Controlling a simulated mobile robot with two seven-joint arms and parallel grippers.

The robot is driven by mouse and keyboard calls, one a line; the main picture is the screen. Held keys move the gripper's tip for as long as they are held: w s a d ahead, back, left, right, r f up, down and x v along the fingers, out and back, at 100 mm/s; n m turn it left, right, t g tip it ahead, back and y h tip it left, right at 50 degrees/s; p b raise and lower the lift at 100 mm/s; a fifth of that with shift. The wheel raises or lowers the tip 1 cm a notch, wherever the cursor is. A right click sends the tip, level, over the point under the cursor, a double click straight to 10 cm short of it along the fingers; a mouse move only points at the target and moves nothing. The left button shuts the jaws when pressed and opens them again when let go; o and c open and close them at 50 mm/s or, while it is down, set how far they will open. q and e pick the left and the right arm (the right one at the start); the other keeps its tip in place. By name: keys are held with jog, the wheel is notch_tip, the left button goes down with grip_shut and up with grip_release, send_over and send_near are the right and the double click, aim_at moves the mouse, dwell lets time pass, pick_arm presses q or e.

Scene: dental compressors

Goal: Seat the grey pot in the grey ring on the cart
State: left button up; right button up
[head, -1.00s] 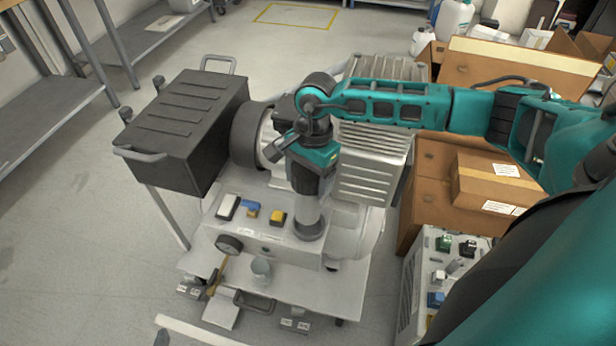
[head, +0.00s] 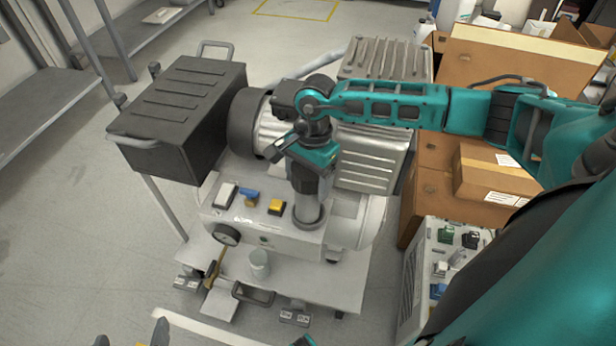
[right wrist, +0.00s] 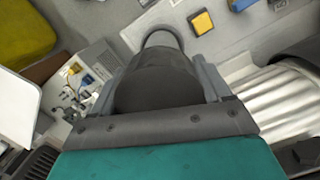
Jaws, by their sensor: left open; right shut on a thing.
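My right gripper (head: 309,190) points straight down over the cart's compressor and is shut on the grey pot (right wrist: 155,82), which is dark between its fingers in the right wrist view. The grey ring (head: 309,223) on the cart is directly below the gripper; its curved edge (right wrist: 162,33) shows just past the pot. The pot's lower end is at the ring, but I cannot tell whether it is fully down inside. My left gripper (head: 131,338) shows only its fingertips at the bottom edge, apart and empty.
A small pale cup (head: 259,263) stands on the cart's front shelf (head: 335,285). A black box (head: 180,115) is left of the motor, and the ribbed housing (head: 375,150) is behind my right arm. Cardboard boxes (head: 495,175) and a switch panel (head: 440,265) are on the right.

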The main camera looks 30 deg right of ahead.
jog(key=shift+d, duration=0.15)
dwell(0.8)
jog(key=shift+f+b, duration=0.55)
jog(key=shift+b, duration=0.25)
jog(key=o, duration=1.4)
jog(key=shift+r, duration=0.1)
